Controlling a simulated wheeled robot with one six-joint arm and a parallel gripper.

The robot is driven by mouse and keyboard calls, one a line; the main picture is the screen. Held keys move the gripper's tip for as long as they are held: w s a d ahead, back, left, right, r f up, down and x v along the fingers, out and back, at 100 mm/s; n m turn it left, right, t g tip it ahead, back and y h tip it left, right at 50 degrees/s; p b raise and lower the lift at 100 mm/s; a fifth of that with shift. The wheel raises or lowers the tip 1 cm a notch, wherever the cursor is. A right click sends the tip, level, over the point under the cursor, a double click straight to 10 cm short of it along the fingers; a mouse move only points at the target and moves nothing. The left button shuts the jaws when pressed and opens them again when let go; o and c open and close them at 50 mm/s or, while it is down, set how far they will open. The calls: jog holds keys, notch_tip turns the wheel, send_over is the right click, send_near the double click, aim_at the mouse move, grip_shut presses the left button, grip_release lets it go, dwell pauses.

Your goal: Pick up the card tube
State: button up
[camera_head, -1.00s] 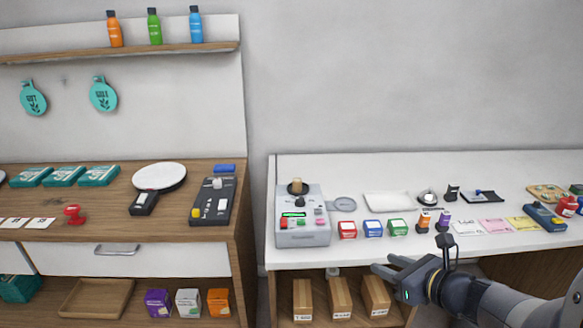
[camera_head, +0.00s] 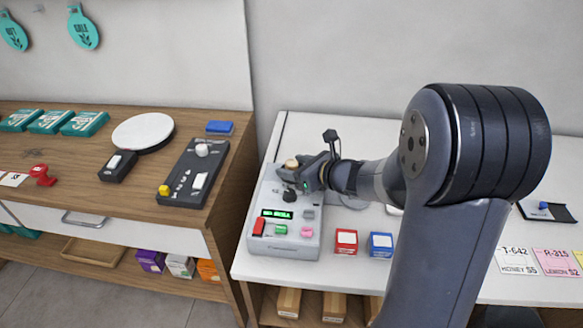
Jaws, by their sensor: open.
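The likely card tube (camera_head: 291,163) is a small tan piece at the top of the grey machine (camera_head: 291,247), and only its upper part shows. My gripper (camera_head: 289,177) is right at it, reaching in from the right with its fingers over the machine's top. The jaws are open. The fingers partly hide the tube and its base, and I cannot tell whether they touch it.
The machine has a lit green display (camera_head: 277,213) and coloured buttons. A red box (camera_head: 345,242) and a blue box (camera_head: 381,244) stand to its right. My arm hides much of the white counter (camera_head: 440,290). A wooden counter (camera_head: 225,175) with a dark device (camera_head: 195,173) lies left.

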jog(key=shift+x, duration=0.75)
jog(key=shift+c, duration=0.3)
jog(key=c, duration=1)
